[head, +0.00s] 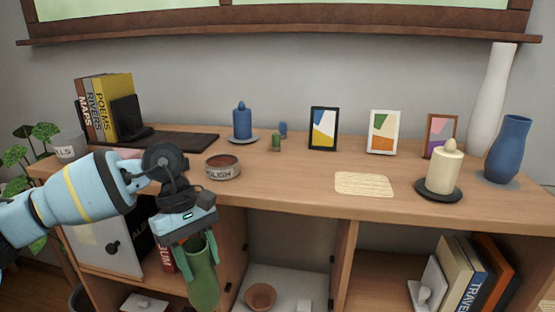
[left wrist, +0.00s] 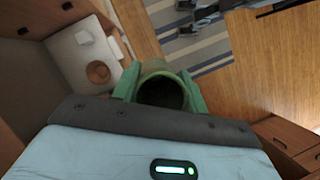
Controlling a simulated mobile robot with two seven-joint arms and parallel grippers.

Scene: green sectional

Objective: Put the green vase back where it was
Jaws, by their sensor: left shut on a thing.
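The green vase (head: 204,284) hangs upright in my left gripper (head: 198,250), in front of the sideboard and below its top. The teal fingers are shut on it from both sides near its upper part. In the left wrist view the vase (left wrist: 153,68) shows its round open mouth between the two fingers (left wrist: 161,88). Its lower part is cut off by the bottom of the head view. My right gripper is in neither view.
The sideboard top (head: 290,185) holds a tin (head: 222,172), a blue candle (head: 241,125), picture frames (head: 322,130), a woven mat (head: 363,184), a cream candle (head: 443,172) and a blue vase (head: 508,148). Open shelves below hold a brown bowl (head: 260,296) and books (head: 470,275). Bare wood shows around the mat.

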